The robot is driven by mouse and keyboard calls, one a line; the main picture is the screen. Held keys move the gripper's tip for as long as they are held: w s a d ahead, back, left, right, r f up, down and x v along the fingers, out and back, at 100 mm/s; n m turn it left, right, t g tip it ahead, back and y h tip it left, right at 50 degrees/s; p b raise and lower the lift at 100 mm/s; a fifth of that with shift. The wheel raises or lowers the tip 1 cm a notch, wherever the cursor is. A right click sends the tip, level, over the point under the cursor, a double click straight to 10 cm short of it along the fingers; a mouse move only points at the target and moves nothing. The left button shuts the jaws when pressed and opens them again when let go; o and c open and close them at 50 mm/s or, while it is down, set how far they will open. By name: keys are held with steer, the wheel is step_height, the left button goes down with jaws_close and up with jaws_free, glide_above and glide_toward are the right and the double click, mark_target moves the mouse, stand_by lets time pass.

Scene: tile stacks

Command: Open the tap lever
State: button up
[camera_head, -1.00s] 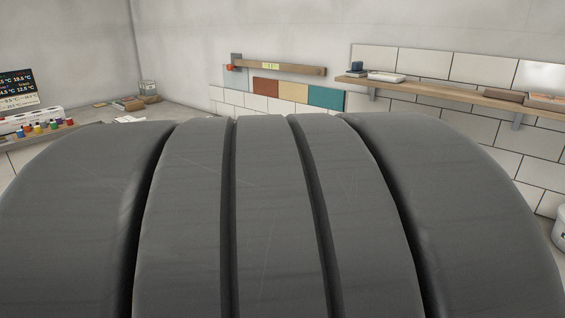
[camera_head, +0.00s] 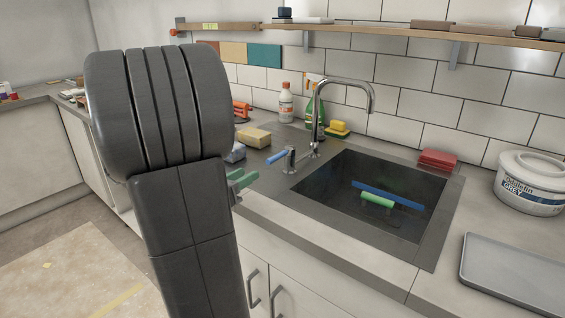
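The tap (camera_head: 316,118) is a grey metal gooseneck at the back left of the sink, with its spout over the basin. A short metal post (camera_head: 291,160) stands at its left, and a blue lever (camera_head: 277,157) sticks out from it toward the left. My gripper (camera_head: 243,180) is mostly hidden behind my dark arm. Only green finger parts show at the arm's right edge, to the left of and below the lever in the picture. They look apart from the lever. How far the fingers are parted is unclear.
The dark sink (camera_head: 340,205) holds a blue bar (camera_head: 387,194) and a green piece (camera_head: 377,200). A sponge block (camera_head: 253,137), a white bottle (camera_head: 286,103) and a green bottle (camera_head: 310,112) stand near the tap. A white tub (camera_head: 530,183) and grey tray (camera_head: 515,275) are at the right.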

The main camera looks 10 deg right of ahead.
mark_target(286, 152)
steer(key=x, duration=1.3)
steer(key=shift+w+d, duration=0.15)
jaws_close()
